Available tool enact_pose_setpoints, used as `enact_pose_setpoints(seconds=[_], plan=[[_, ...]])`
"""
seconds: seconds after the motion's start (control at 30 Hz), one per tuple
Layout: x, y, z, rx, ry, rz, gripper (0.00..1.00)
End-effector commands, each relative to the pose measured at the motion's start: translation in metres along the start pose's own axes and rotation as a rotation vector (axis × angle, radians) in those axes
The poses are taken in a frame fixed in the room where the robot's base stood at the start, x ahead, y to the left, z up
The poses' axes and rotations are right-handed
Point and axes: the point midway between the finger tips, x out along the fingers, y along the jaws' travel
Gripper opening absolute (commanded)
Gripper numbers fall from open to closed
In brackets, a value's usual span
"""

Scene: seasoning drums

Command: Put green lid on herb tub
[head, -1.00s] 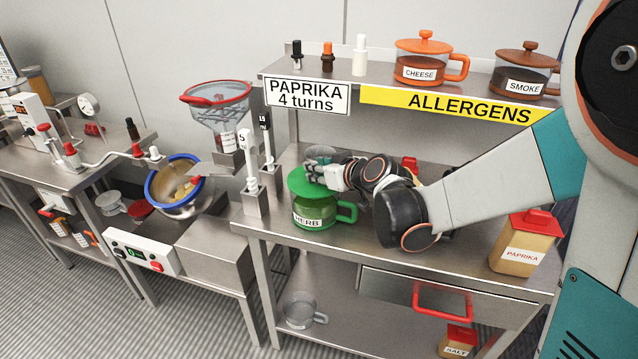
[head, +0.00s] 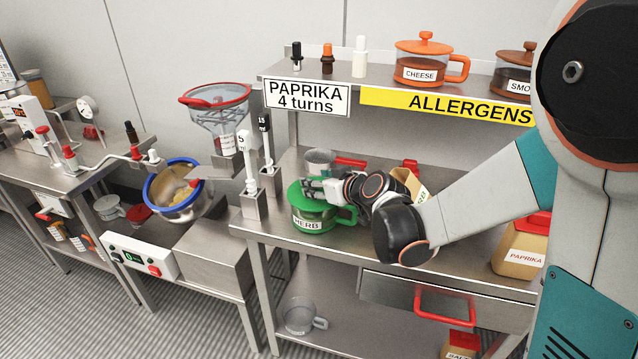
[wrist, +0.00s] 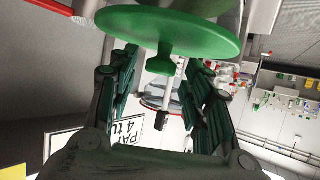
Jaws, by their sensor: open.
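The herb tub (head: 306,226) is a glass tub with a green handle and a HERB label, standing near the left end of the steel shelf. The green lid (head: 295,193) lies over its top, partly hidden by my fingers. Whether it sits fully flush cannot be told. In the wrist view the lid (wrist: 190,32) is a green disc with its knob (wrist: 161,62) pointing toward my gripper. My gripper (head: 318,188) is open at the lid. In the wrist view its fingers (wrist: 162,72) stand apart on either side of the knob, with gaps visible.
A clear container (head: 319,160) stands behind the tub, and a tan packet (head: 405,180) is behind my wrist. Two measuring spoons in holders (head: 253,203) stand close on the left. The paprika container (head: 522,250) is at the right. The upper shelf (head: 380,80) overhangs the back.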

Motion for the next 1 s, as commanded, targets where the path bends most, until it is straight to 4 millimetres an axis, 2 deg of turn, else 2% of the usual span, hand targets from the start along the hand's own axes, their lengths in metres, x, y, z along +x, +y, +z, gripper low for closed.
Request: enact_pose_setpoints(seconds=[0.17,0.6,0.87,1.0], plan=[[-0.013,0.001,-0.003,0.0,0.0,0.002,0.45],[-0.098,0.0,-0.003,0.002,0.0,0.001,0.45],[-0.121,-0.001,-0.002,0.002,-0.004,0.0,0.45],[-0.136,-0.007,-0.001,0.02,-0.042,0.004,0.45]])
